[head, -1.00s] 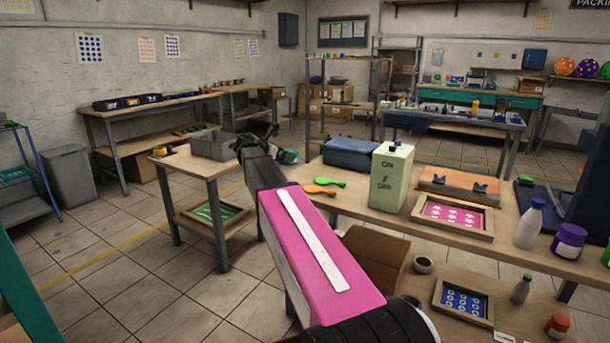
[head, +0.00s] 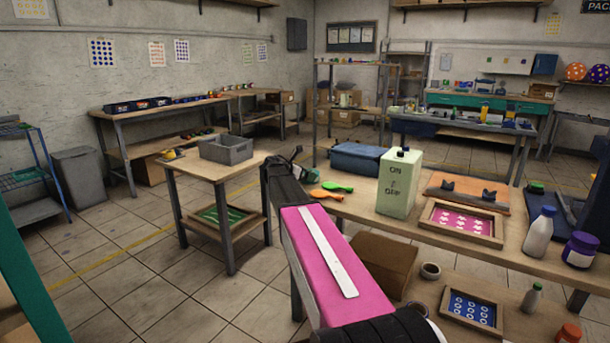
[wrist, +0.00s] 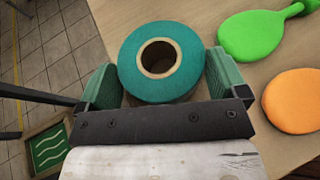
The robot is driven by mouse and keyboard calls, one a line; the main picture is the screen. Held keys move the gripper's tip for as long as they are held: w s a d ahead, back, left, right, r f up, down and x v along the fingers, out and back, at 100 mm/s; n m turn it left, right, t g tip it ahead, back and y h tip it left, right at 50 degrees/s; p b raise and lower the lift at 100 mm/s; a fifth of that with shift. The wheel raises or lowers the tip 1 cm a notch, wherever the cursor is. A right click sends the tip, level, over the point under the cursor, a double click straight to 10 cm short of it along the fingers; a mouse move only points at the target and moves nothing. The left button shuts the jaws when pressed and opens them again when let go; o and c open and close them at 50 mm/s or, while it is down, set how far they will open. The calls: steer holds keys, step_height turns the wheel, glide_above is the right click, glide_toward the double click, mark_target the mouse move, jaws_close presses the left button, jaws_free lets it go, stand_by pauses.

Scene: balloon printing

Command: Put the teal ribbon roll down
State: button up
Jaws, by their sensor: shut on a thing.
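The teal ribbon roll (wrist: 185,52) sits between the two fingers of my gripper (wrist: 160,78) in the wrist view, its round face and brown core toward the camera. The fingers are shut on it from both sides. Wooden tabletop (wrist: 205,12) shows behind and around the roll; I cannot tell whether the roll touches it. In the head view the roll (head: 311,174) shows only as a small teal patch past the end of my arm, near the left end of the workbench (head: 345,207). My own wrist hides most of the gripper there.
A green paddle (head: 338,187) and an orange paddle (head: 326,194) lie just right of the gripper. A side table (head: 183,162) with a grey bin (head: 226,150) stands to the left.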

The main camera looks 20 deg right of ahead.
steer(key=shift+f, duration=0.15)
steer(key=o, duration=0.6)
steer(key=shift+o, duration=0.2)
